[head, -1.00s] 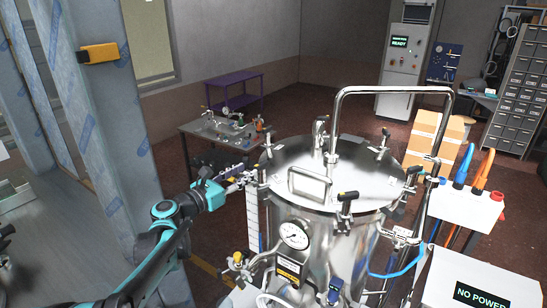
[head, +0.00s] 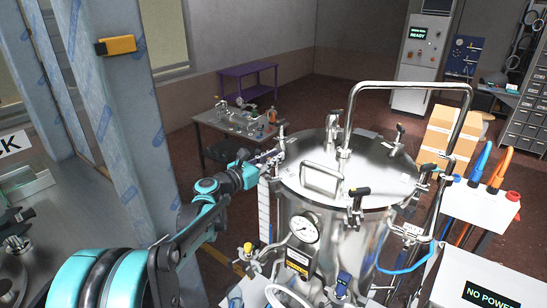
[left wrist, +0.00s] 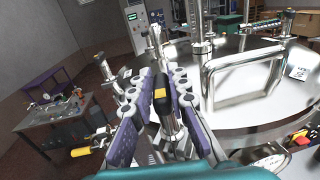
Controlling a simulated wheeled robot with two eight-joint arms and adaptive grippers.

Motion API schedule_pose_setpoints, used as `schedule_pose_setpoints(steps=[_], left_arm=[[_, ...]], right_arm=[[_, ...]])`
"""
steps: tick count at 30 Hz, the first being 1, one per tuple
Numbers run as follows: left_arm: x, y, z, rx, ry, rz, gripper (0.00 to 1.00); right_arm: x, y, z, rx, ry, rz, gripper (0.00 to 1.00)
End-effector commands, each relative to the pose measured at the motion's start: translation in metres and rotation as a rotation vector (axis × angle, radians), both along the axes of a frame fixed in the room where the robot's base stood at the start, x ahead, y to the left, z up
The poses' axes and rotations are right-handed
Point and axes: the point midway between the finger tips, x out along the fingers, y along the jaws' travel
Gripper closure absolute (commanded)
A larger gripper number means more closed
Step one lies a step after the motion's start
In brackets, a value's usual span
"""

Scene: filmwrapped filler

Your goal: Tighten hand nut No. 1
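A steel pressure vessel with a round lid (head: 375,180) stands right of centre in the head view. Several black-handled hand nuts sit around the lid's rim; no number is legible. My left gripper (head: 268,158) is at the lid's left edge in the head view, small and partly blurred against the rim. Gaps seem to show beside the grip, though contact lower down is hidden. My right gripper is in neither view.
A lid handle (left wrist: 245,75) and a tall bent steel pipe (head: 410,88) rise near the lid. A pressure gauge (head: 304,229) is on the vessel's front. A wrapped column (head: 110,120) stands left of my arm. A metal work table (head: 225,125) is behind.

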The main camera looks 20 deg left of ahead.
Motion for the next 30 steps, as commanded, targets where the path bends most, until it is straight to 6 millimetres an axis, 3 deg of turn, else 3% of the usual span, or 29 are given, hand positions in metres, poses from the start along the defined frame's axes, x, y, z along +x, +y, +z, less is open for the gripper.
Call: schedule_pose_setpoints(steps=[30], left_arm=[[0.0005,0.0012,-0.0007,0.000,0.000,-0.080,1.00]], right_arm=[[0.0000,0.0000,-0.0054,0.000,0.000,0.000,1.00]])
